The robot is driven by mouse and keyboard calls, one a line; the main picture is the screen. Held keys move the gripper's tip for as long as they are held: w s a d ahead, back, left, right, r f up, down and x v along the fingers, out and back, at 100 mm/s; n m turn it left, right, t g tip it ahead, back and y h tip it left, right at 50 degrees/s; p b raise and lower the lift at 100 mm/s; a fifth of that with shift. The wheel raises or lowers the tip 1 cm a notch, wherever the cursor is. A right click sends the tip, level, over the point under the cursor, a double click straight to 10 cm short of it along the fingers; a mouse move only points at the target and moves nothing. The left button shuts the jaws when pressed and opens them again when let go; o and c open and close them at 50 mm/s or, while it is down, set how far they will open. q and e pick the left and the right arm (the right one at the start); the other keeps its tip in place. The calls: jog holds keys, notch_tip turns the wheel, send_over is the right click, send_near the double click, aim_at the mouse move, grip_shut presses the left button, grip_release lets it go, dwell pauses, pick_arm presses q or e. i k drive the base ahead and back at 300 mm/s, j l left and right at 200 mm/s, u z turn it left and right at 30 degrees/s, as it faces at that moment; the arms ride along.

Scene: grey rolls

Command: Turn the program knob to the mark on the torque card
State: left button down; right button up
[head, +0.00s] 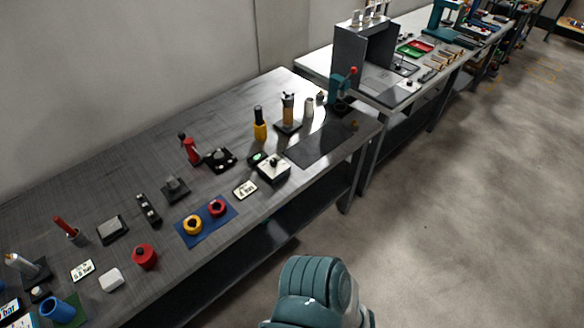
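A white box with a dark knob on top (273,168) sits near the front edge of the grey workbench; I cannot tell which mark its knob points at. A small white printed card (245,189) lies to its front left, its text too small to read surely. I cannot tell which card is the torque card. Neither gripper is in view; only a teal part of my own body shows at the bottom.
The long grey workbench (100,205) also bears a blue mat (206,227) with yellow and red rings, a red round piece (145,256), a yellow-black tool (260,124) and a dark mat (320,143). A second bench (318,62) stands beyond. The floor (470,215) at right is clear.

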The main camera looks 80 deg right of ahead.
aim_at(273, 162)
jog(key=z, duration=2.3)
